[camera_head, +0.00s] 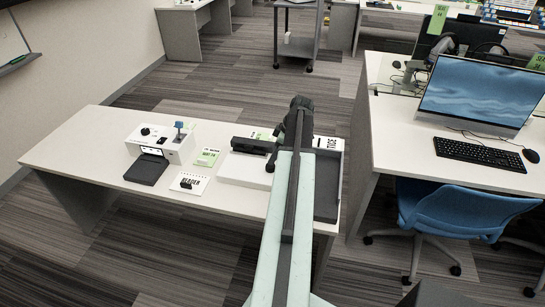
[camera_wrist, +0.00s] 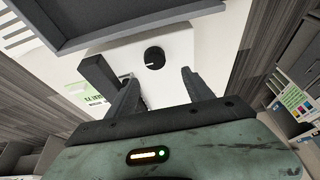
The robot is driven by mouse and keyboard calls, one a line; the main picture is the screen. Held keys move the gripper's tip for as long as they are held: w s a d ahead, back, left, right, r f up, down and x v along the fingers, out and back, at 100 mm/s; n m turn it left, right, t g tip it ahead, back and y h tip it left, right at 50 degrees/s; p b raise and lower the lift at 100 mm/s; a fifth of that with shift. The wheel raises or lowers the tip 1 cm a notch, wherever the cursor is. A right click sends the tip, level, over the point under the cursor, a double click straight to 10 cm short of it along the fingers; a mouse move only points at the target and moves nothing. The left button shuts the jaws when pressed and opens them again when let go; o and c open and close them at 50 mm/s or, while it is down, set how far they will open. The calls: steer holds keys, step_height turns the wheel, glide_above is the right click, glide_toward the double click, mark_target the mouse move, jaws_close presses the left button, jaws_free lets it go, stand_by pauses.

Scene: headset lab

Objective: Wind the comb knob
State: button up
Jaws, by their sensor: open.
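A round black knob (camera_wrist: 154,58) with a small white mark sits on a white surface in the wrist view. My gripper (camera_wrist: 160,80) is open, its two dark fingers apart, with nothing between them. The knob shows just beyond the gap between the fingertips, apart from both. In the head view my arm reaches over the right end of the white table (camera_head: 85,150), and its dark end (camera_head: 298,118) is beside a white machine with a black bar (camera_head: 252,146). This knob cannot be made out there; the arm covers part of that area.
A dark tray (camera_wrist: 130,22) lies beyond the knob, and a black upright block (camera_wrist: 98,72) stands by the left finger. On the table's left are a white device (camera_head: 176,150) with a blue-topped lever, a black pad (camera_head: 147,169) and a card (camera_head: 189,183). A desk with a monitor is right.

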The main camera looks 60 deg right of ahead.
mark_target(270, 167)
steer(key=b+x, duration=0.5)
steer(key=s+d+b+x, duration=0.1)
steer(key=b+x, duration=0.1)
steer(key=shift+w+f+b, duration=0.1)
steer(key=shift+f+b, duration=0.2)
steer(key=shift+f, duration=0.05)
steer(key=shift+r, duration=0.1)
